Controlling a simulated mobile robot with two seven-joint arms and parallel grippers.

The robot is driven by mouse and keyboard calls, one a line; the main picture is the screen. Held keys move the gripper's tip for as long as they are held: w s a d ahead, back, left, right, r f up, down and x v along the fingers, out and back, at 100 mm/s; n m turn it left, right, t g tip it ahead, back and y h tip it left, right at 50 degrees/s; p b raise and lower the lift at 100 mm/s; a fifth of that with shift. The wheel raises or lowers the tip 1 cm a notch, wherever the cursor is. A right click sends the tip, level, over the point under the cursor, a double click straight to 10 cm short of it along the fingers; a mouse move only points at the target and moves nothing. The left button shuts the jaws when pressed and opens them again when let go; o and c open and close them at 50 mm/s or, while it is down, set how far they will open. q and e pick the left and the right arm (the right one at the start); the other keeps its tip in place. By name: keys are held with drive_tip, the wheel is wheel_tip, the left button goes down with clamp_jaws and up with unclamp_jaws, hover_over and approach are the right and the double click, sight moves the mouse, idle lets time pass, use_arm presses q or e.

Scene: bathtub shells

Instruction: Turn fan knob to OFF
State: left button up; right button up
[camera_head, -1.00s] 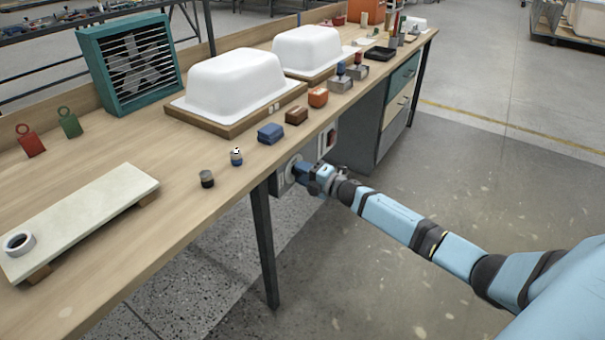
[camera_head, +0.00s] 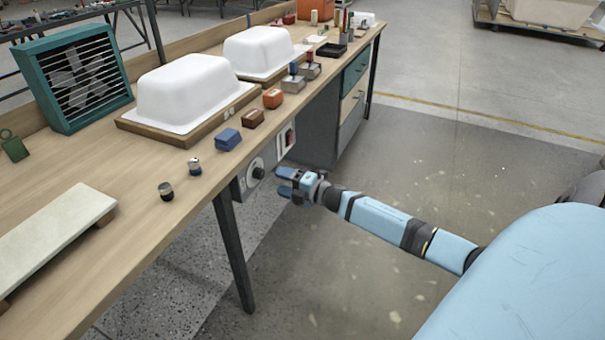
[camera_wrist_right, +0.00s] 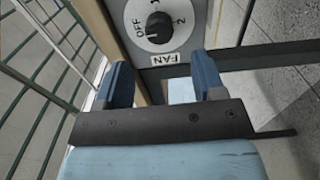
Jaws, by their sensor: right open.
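The fan knob (camera_head: 258,173) is a small black knob on a pale round dial on a grey panel under the bench's front edge. In the right wrist view, the knob (camera_wrist_right: 158,27) is at the top, with OFF to its left, 1 above, 2 to its right and a FAN label below. I cannot tell surely which mark it points to. My right gripper (camera_head: 282,182) is open and empty, just right of the knob and apart from it; its blue fingers (camera_wrist_right: 160,78) show below the dial. The teal fan (camera_head: 85,78) stands on the bench. My left gripper is not in view.
A red switch (camera_head: 289,137) sits on the panel right of the dial. A bench leg (camera_head: 233,250) stands below and left of it. White tub shells (camera_head: 187,92) and several blocks lie on the bench top. The floor (camera_head: 440,180) right of the bench is clear.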

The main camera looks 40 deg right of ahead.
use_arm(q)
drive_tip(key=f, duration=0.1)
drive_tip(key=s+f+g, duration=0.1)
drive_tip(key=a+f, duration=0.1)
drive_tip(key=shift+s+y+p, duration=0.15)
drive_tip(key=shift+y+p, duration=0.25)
use_arm(e)
drive_tip(key=v, duration=0.7)
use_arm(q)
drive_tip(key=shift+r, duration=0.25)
